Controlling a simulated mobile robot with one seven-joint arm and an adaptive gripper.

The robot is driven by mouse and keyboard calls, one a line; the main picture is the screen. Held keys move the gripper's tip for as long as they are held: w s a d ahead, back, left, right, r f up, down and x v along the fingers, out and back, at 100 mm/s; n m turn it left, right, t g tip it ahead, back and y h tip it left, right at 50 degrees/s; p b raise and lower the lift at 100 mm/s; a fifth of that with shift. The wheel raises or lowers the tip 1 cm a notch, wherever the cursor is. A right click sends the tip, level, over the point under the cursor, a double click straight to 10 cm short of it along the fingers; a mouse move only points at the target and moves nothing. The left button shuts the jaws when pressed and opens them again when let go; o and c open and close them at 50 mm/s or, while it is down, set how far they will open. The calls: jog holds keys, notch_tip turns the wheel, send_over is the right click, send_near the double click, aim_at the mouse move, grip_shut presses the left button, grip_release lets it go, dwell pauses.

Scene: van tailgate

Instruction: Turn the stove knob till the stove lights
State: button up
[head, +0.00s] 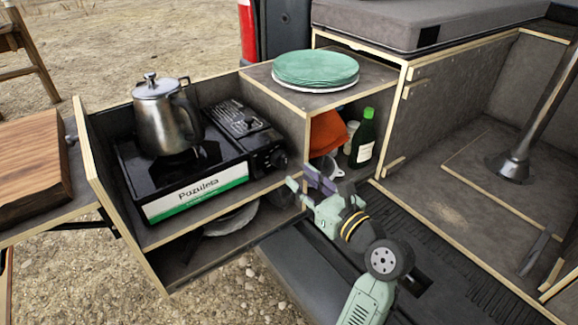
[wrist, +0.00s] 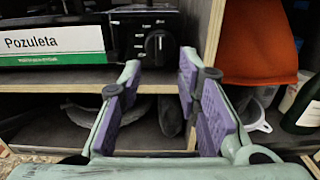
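The black camping stove (head: 190,180) stands in the pull-out kitchen box, with a "Pozuleta" label on its front. A metal kettle (head: 164,118) sits on its burner; no flame shows. The stove knob (head: 278,158) is on the right end of the stove front. In the wrist view the round black knob (wrist: 159,44) shows its pointer roughly upright, just beyond and above my fingertips. My gripper (head: 305,186) is open, with purple pads apart and nothing between them. It also shows in the wrist view (wrist: 160,82), in front of and below the knob.
A wooden divider (head: 307,140) stands close right of the knob. Beyond it are an orange item (head: 327,132), a green bottle (head: 363,138) and a white funnel (head: 333,168). A lower shelf (head: 190,250) holds plates. Green plates (head: 316,68) are stacked on top.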

aim_at(286, 165)
jog(key=x, duration=0.5)
jog(key=shift+w+p, duration=0.15)
jog(key=shift+p, duration=0.15)
jog(key=shift+c, duration=0.6)
grip_shut()
